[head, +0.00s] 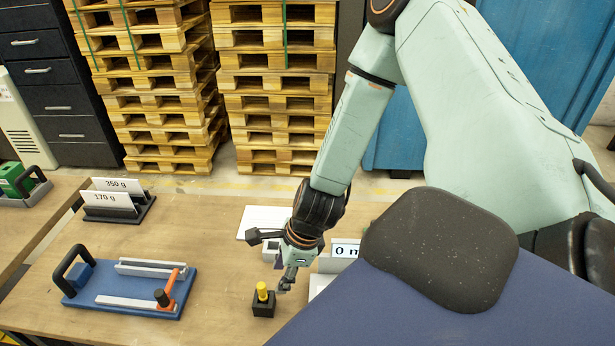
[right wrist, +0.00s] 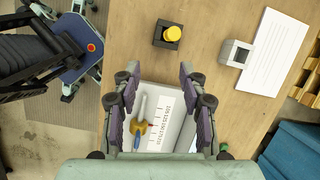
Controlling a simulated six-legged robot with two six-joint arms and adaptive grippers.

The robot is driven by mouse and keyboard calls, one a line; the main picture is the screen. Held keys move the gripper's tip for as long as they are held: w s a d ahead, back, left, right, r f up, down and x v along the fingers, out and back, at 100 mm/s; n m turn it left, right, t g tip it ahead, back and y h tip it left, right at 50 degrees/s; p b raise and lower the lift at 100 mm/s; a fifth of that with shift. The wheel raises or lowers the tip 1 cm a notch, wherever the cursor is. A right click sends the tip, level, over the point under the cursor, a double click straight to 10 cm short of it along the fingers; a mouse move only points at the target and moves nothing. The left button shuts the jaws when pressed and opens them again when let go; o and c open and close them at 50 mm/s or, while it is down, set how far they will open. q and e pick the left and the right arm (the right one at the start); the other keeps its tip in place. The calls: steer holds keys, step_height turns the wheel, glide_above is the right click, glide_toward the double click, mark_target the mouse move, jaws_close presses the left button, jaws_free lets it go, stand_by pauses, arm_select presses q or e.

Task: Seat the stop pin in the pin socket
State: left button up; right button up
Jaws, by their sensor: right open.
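A yellow pin (head: 262,291) stands upright in a small black block (head: 263,309) on the table; the right wrist view shows the yellow pin (right wrist: 172,33) from above within the black block (right wrist: 159,40). I cannot tell whether this block is the pin socket. My right gripper (head: 285,286) is just right of the pin in the head view, apart from it. In the right wrist view its two fingers (right wrist: 157,76) are spread and empty, with the pin beyond the tips. My left gripper is not in view.
A pale block with a square opening (right wrist: 235,53) stands by a white sheet (right wrist: 272,60). Under my fingers lies a white marked panel (right wrist: 168,130) with a pointer. A blue fixture (head: 90,300) with rails and an orange lever is left; card holders (head: 118,213) stand behind.

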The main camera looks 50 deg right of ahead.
steer(key=s+a+f+n+g+h, duration=0.1)
steer(key=s+a+f+n, duration=0.2)
steer(key=s+n, duration=0.7)
steer(key=s+a+f+n+g+h, duration=0.1)
steer(key=s+a+f+n+g, duration=0.1)
steer(key=s+n, duration=0.7)
step_height(320, 180, down, 2)
steer(key=a+n, duration=0.1)
steer(key=n, duration=0.5)
steer(key=shift+s+a, duration=0.15)
steer(key=shift+s, duration=0.2)
steer(key=shift+s, duration=0.1)
